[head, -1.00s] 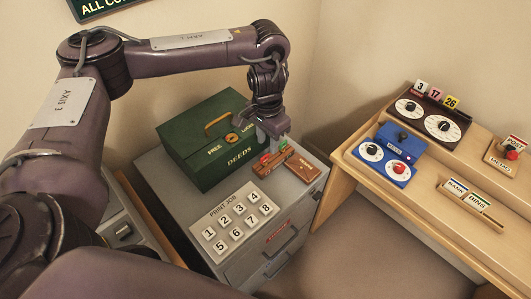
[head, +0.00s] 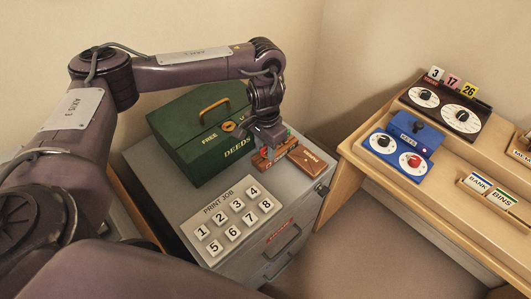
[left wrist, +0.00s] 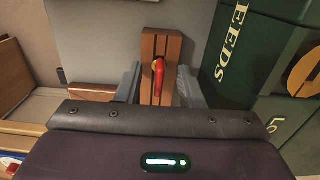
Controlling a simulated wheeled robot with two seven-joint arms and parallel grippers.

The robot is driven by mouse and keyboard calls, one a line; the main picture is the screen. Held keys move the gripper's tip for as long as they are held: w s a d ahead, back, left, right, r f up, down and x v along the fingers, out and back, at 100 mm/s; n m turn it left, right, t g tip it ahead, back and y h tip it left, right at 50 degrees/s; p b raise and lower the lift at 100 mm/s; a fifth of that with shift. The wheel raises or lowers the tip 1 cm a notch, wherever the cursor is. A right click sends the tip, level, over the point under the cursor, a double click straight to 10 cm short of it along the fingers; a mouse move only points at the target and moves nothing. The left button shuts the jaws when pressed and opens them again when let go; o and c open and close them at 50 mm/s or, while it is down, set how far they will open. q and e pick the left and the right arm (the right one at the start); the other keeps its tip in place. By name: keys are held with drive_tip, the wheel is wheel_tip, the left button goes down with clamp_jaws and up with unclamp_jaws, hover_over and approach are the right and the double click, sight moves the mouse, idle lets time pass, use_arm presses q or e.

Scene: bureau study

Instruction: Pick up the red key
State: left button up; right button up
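The red key (head: 265,153) stands in a slotted wooden rack (head: 261,163) on top of the grey cabinet. In the left wrist view the red key (left wrist: 159,75) is at the middle, upright in the rack (left wrist: 147,48). My left gripper (left wrist: 159,72) is open, with one finger on each side of the rack and the key between them. Gaps show between the fingers and the key. In the head view my left gripper (head: 269,146) is low over the rack and partly hides it. A bit of a green key (head: 289,132) shows behind it. My right gripper is out of view.
A green deeds box (head: 195,150) stands close behind and left of the rack. A brown labelled block (head: 308,159) lies just right of it. A numbered button panel (head: 214,240) is in front. A desk with dials (head: 385,143) stands to the right.

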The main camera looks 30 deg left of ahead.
use_arm(q)
drive_tip(key=shift+f, duration=0.4)
drive_tip(key=shift+c, duration=0.2)
clamp_jaws()
drive_tip(key=shift+r, duration=0.2)
